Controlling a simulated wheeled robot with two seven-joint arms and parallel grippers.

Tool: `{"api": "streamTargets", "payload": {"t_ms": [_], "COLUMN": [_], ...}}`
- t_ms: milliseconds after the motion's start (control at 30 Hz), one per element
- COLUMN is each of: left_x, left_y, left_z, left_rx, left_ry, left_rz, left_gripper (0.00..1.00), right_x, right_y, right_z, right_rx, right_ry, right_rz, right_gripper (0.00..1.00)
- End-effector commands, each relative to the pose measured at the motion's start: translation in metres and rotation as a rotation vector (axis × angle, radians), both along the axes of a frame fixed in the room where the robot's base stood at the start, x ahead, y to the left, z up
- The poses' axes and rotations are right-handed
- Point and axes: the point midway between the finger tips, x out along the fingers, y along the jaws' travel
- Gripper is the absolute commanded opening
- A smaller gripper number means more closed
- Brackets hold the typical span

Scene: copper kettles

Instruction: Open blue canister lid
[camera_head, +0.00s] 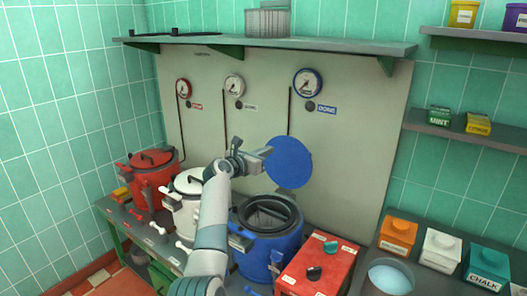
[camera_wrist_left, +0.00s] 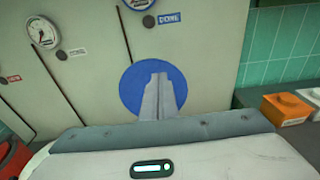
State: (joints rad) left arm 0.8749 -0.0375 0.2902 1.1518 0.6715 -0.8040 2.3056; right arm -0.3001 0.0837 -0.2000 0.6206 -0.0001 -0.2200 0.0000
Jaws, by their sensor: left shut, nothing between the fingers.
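The blue canister (camera_head: 268,246) stands on the bench in the middle of the head view, with its dark round top opening showing. Its round blue lid (camera_head: 289,162) stands upright above the canister's back, against the grey panel. Whether a hinge joins them is hard to see. The lid also shows in the left wrist view (camera_wrist_left: 131,92), as a blue disc behind my fingers. My left gripper (camera_head: 268,152) is shut and empty, raised above the canister at the lid's left edge. I cannot tell whether it touches the lid. My right gripper is out of view.
A white canister (camera_head: 187,216) and a red canister (camera_head: 152,184), both lidded, stand to the left. A red box with knobs (camera_head: 318,265) stands close on the right. Gauges (camera_head: 307,83) hang on the panel under a shelf (camera_head: 300,45).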

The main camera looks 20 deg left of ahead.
Motion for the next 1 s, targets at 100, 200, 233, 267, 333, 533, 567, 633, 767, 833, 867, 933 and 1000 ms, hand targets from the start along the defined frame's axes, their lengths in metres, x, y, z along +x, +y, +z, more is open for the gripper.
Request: {"api": "streamTargets", "payload": {"t_ms": [100, 200, 233, 267, 333, 533, 567, 633, 767, 833, 867, 933, 1000], "left_x": [-0.008, -0.011, -0.012, -0.013, -0.014, -0.014, -0.014, -0.014, -0.016, -0.02, -0.022, -0.029, -0.04], "left_y": [0.002, 0.004, 0.004, 0.005, 0.005, 0.005, 0.005, 0.005, 0.005, 0.006, 0.006, 0.007, 0.007], "left_z": [0.006, 0.01, 0.01, 0.011, 0.011, 0.012, 0.012, 0.012, 0.003, -0.009, -0.017, -0.041, -0.071], "left_rx": [0.0, 0.001, 0.001, 0.001, 0.001, 0.001, 0.001, 0.001, 0.023, 0.062, 0.084, 0.158, 0.259], "left_ry": [-0.002, -0.001, -0.001, 0.0, 0.0, 0.0, 0.0, 0.001, 0.003, 0.008, 0.011, 0.021, 0.03], "left_rz": [0.0, 0.0, 0.0, 0.001, 0.001, 0.001, 0.001, 0.001, 0.0, -0.004, -0.005, -0.012, -0.026], "left_gripper": [0.0, 0.0, 0.0, 0.0, 0.0, 0.0, 0.0, 0.0, 0.0, 0.0, 0.0, 0.0, 0.0], "right_x": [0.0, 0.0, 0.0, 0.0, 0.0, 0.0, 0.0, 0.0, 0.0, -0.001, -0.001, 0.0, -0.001], "right_y": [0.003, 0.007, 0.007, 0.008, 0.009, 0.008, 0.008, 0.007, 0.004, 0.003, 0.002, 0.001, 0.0], "right_z": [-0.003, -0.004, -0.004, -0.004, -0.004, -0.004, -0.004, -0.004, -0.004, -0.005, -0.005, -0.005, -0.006], "right_rx": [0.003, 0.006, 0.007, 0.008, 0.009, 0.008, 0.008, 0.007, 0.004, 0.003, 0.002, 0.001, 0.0], "right_ry": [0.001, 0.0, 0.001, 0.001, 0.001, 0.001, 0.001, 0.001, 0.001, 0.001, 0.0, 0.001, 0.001], "right_rz": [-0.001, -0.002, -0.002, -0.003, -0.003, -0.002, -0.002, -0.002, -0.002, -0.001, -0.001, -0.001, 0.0], "right_gripper": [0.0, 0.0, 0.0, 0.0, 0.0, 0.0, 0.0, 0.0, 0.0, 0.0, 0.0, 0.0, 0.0]}}
